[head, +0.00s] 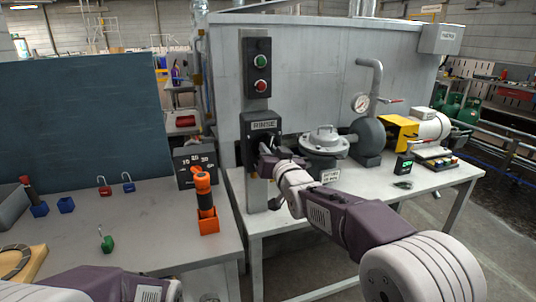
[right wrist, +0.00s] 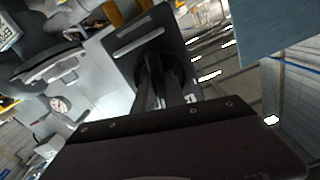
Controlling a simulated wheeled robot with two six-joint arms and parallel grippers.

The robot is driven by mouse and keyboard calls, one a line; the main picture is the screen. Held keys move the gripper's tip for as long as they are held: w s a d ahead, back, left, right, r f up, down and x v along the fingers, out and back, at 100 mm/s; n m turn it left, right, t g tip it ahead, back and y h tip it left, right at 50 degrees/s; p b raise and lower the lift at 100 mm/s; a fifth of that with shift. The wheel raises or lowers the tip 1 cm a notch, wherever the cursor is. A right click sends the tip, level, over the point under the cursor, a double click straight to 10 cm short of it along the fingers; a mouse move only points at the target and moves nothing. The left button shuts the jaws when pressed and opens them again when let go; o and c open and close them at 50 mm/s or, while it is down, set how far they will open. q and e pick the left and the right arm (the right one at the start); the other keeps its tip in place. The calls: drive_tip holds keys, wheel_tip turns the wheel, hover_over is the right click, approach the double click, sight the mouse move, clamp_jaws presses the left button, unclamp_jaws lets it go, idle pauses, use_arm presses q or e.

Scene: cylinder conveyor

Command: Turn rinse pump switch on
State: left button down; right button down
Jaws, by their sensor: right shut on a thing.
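The rinse pump switch (head: 263,126) is a dark box labelled RINSE on a grey post at the front left of the pump bench. In the right wrist view its dark front plate (right wrist: 130,62) fills the upper middle, with a round black knob in it. My right gripper (head: 267,160) is at the front of this box; in the right wrist view its dark fingers (right wrist: 168,88) are shut on the knob. The fingers hide most of the knob, so I cannot tell its setting. My left arm shows at the bottom left, but its gripper is out of view.
A green and a red button (head: 257,73) sit on a panel above the switch. An orange-and-black tool (head: 204,190) stands on the left table, near the switch.

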drive_tip(key=shift+f+n+b, duration=0.3)
drive_tip(key=shift+n+b, duration=0.1)
drive_tip(key=shift+n, duration=0.8)
drive_tip(key=c, duration=1.6)
unclamp_jaws()
drive_tip(key=shift+o, duration=1.1)
drive_tip(key=shift+r, duration=0.2)
drive_tip(key=v, duration=0.9)
drive_tip(key=shift+b, duration=0.45)
